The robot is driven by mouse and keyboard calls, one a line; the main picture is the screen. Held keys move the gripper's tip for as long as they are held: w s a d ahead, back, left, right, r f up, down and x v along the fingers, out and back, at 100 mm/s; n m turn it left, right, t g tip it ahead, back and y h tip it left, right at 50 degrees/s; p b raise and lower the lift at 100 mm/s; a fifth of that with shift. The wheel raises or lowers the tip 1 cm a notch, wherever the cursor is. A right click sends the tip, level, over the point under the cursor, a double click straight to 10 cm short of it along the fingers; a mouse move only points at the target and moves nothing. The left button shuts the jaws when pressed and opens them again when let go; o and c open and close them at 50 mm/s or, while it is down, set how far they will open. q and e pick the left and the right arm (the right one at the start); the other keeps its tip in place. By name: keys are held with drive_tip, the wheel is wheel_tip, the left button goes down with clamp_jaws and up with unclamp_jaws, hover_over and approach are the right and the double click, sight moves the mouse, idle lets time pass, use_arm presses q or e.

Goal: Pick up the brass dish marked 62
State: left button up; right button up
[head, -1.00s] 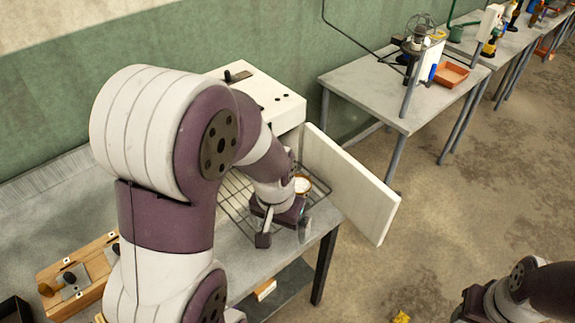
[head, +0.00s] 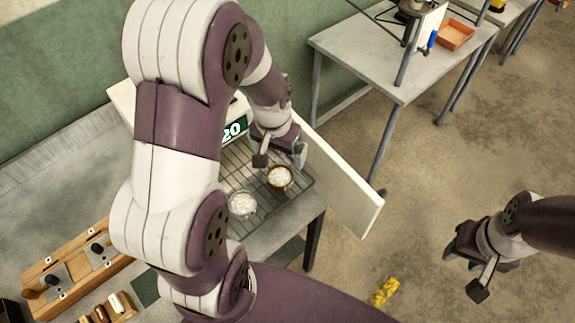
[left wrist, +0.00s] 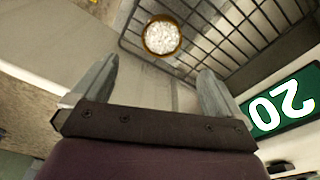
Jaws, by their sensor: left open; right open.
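A round dish with a brass-coloured rim (head: 279,177), filled with white grain, sits on the wire rack (head: 262,215). It also shows in the left wrist view (left wrist: 161,37), beyond and between my fingertips. No 62 marking is legible on it. My left gripper (head: 281,158) is open and empty just behind the dish in the head view, apart from it. In the left wrist view its two fingers (left wrist: 155,75) are spread wide. A second dish of white grain (head: 242,204), with a paler grey rim, sits to the left. My right gripper (head: 465,273) is open and empty, over the floor.
A white cabinet with a green display reading 20 (head: 234,130) stands behind the rack, partly hidden by my arm. Its open white door (head: 345,180) borders the rack on the right. A wooden block stand (head: 75,270) lies left on the bench.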

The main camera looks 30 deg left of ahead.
use_arm(q)
approach(281, 180)
drive_tip(key=shift+s+f+p, duration=0.15)
drive_tip(key=shift+f+p, duration=0.15)
drive_tip(key=shift+f, duration=0.2)
drive_tip(key=f, duration=0.3)
drive_tip(key=w+f+p, duration=0.1)
drive_tip(key=f, duration=0.1)
drive_tip(key=shift+w+f, duration=0.1)
drive_tip(key=shift+f, duration=0.25)
drive_tip(key=shift+a, duration=0.1)
use_arm(e)
drive_tip(key=shift+s+r, duration=0.2)
drive_tip(key=shift+r, duration=0.35)
drive_tip(key=shift+s+r, duration=0.2)
drive_tip(key=shift+r, duration=0.3)
use_arm(q)
drive_tip(key=c, duration=1.1)
